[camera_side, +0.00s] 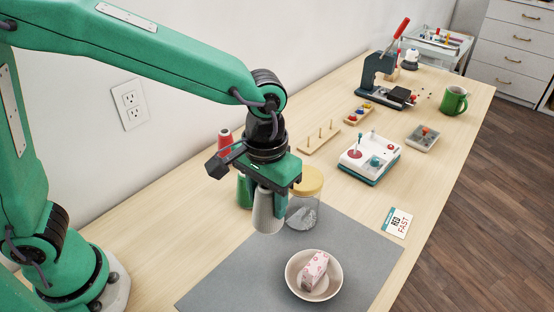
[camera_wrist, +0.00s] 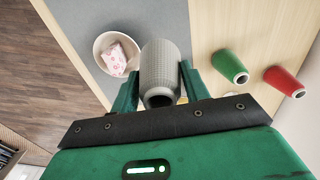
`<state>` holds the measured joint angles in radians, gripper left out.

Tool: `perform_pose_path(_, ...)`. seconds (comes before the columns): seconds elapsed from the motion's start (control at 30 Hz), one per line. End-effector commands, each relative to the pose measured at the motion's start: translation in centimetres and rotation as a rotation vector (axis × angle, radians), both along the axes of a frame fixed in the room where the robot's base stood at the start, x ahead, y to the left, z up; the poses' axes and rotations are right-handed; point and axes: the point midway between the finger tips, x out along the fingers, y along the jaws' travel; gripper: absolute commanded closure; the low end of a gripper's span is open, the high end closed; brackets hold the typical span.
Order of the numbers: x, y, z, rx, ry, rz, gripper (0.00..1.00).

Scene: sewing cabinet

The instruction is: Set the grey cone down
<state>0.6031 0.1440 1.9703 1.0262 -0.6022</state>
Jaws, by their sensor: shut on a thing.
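The grey cone (camera_side: 267,211) is a ribbed thread cone held in my gripper (camera_side: 268,205), its wider end downward in the side view. In the wrist view the cone (camera_wrist: 162,72) sits between the two green fingers of my gripper (camera_wrist: 158,85). The gripper is shut on it. The cone appears to be above the grey mat (camera_side: 235,278), near its back edge; the exact height of its lower end over the mat is hard to tell.
A bowl (camera_side: 291,284) with a pink-patterned packet (camera_side: 314,270) stands on the mat. A jar with a yellow lid (camera_side: 303,213) is close behind the cone. A green cone (camera_wrist: 231,68) and a red cone (camera_wrist: 284,80) stand nearby. The mat's front left is clear.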

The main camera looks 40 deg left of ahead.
Motion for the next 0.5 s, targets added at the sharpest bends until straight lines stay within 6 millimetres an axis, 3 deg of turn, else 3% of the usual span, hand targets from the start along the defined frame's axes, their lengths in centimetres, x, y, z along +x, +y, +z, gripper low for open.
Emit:
perform_pose_path(0.2,-3.8,-4.0,-0.5,0.000,0.000,-0.007,0.82)
perform_pose_path(0.5,-6.9,-6.5,-0.9,-0.001,0.000,-0.002,0.82)
